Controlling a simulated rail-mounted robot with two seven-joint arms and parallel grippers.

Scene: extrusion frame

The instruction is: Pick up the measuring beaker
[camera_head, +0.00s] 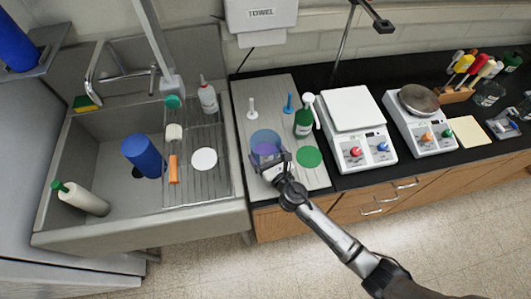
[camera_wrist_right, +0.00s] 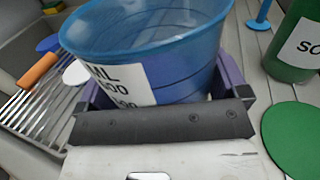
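The measuring beaker (camera_head: 265,140) is a translucent blue cup with a white printed label, on the grey ribbed drain mat right of the sink. In the right wrist view the beaker (camera_wrist_right: 150,50) appears close up, its rim toward the top. My right gripper (camera_head: 270,160) is at the beaker's near side. Its purple fingers (camera_wrist_right: 165,90) lie on either side of the lower wall, with the beaker between them. I cannot tell whether both fingers press on it. The beaker's base is mostly hidden by the gripper. My left gripper is not in view.
A green bottle (camera_head: 304,120) and a green disc (camera_head: 309,158) are close to the beaker's right. White (camera_head: 251,108) and blue (camera_head: 289,103) stands are behind it.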

